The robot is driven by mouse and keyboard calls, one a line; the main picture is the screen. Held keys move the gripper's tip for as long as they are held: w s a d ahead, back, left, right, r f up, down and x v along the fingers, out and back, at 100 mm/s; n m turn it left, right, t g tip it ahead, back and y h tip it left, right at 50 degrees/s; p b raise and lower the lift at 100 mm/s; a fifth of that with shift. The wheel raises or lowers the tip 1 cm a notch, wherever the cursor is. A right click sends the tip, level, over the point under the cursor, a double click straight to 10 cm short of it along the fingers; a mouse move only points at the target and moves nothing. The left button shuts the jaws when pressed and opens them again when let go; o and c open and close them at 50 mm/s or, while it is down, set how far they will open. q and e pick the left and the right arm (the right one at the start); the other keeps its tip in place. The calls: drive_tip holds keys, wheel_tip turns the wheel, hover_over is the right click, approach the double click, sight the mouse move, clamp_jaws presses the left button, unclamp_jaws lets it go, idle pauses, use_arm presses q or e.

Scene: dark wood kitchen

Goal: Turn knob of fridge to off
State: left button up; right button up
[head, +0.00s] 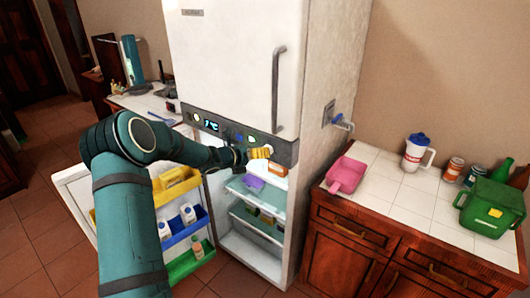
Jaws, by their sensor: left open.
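The white fridge (225,60) stands in the middle of the head view. A dark control strip (290,152) crosses it between the upper door and the open lower compartment. On the strip are a lit display (211,125), a pale round spot at the left and a small green round spot. A pale round part, perhaps the knob (269,148), shows at the fingertips near the strip's right end. My left gripper (262,153), with yellow fingertips, is open at this part. Whether it touches is not clear, and the knob's setting cannot be read. My right gripper is out of view.
The lower fridge door hangs open to the left, with yellow, blue and green bins (185,225) holding bottles. Shelves (255,200) inside hold several items. At right, a tiled counter (385,205) bears a pink scoop (346,175), a white jug, cans and a green container (490,208).

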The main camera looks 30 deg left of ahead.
use_arm(q)
drive_tip(key=shift+x, duration=2)
drive_tip(key=c, duration=1.2)
drive_tip(key=shift+o, duration=0.2)
